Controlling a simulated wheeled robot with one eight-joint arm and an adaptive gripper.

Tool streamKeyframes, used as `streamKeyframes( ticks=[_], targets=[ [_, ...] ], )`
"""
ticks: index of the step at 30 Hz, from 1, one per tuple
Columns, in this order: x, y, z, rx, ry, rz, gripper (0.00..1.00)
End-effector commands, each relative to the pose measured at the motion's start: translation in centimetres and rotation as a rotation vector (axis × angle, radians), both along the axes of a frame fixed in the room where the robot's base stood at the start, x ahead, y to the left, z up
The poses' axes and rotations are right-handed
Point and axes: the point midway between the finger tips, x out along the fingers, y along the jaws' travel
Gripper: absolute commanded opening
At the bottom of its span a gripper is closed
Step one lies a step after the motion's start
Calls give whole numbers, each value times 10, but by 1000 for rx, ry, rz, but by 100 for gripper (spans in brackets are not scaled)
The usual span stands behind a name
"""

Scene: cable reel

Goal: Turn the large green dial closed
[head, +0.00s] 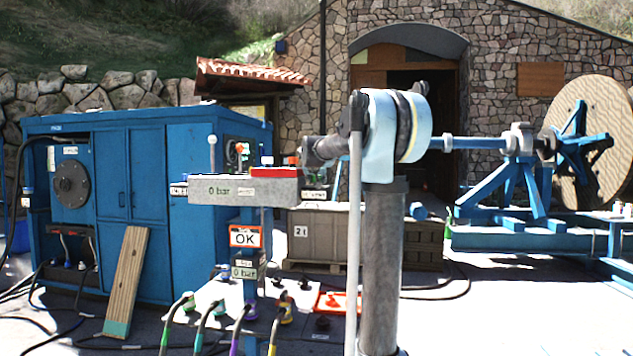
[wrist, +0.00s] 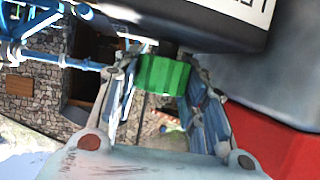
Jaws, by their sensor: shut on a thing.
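The green dial (wrist: 160,75) is a ribbed green cylinder in the upper middle of the wrist view. It sits just below a dark housing (wrist: 190,22) with a white label. My gripper (wrist: 165,80) has one finger on each side of the dial and is shut on it. How far the dial is turned cannot be told. In the head view my arm reaches toward the grey control box (head: 243,190) marked "0 bar", and I cannot clearly make out the dial or my fingers there.
A red surface (wrist: 275,140) is close on the right in the wrist view. An "OK" sign (head: 245,237) hangs below the control box, above several hoses. A blue cabinet (head: 150,210) stands left, a wooden crate (head: 325,238) behind, and a large reel (head: 598,145) at far right.

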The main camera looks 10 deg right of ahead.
Motion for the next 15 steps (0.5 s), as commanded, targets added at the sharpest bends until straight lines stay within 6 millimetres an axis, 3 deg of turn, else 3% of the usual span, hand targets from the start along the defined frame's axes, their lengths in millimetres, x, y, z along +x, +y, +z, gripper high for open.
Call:
streamKeyframes(
  ticks=[15],
  targets=[
    [0,-2,0,3,-1,176,15]
  ],
)
